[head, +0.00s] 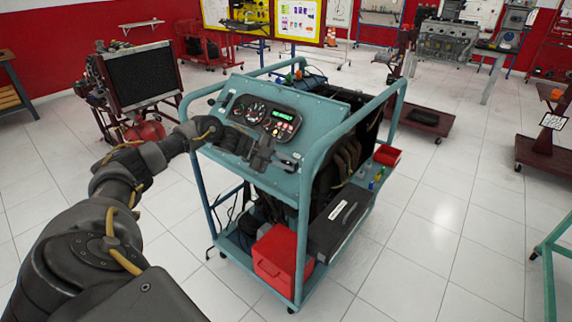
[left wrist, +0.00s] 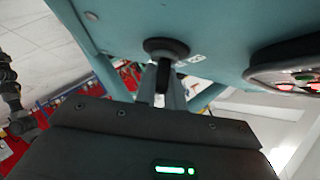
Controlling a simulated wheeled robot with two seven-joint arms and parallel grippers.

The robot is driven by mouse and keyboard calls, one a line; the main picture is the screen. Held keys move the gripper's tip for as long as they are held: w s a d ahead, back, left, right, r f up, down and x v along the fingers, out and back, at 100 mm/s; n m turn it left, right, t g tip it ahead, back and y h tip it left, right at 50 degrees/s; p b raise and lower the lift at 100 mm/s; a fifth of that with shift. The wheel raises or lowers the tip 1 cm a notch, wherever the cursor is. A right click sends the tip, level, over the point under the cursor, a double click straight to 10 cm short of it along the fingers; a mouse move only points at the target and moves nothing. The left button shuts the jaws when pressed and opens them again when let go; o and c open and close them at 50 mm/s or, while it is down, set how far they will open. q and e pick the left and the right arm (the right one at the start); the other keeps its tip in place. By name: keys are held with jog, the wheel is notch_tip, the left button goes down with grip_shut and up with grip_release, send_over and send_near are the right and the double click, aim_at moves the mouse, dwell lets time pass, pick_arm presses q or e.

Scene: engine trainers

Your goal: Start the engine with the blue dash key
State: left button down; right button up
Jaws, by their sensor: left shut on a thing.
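The teal engine trainer cart (head: 318,150) stands in the middle of the head view, with a dark gauge cluster (head: 264,117) on its sloped dash panel. My left gripper (head: 262,154) is at the panel's lower part, below the gauges. In the left wrist view, a round black switch (left wrist: 166,47) sits on the teal panel, with a dark key-like piece (left wrist: 163,76) standing out from it. My left gripper (left wrist: 162,92) is shut on this piece, close to the panel. Its colour looks dark, and I cannot make out blue. My right gripper is out of view.
A red box (head: 279,257) and a black case (head: 341,222) are on the cart's lower shelf. The cart's teal tube rails (head: 311,200) stand around the panel. A radiator stand (head: 140,80) is behind left. The tiled floor on the right is mostly clear.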

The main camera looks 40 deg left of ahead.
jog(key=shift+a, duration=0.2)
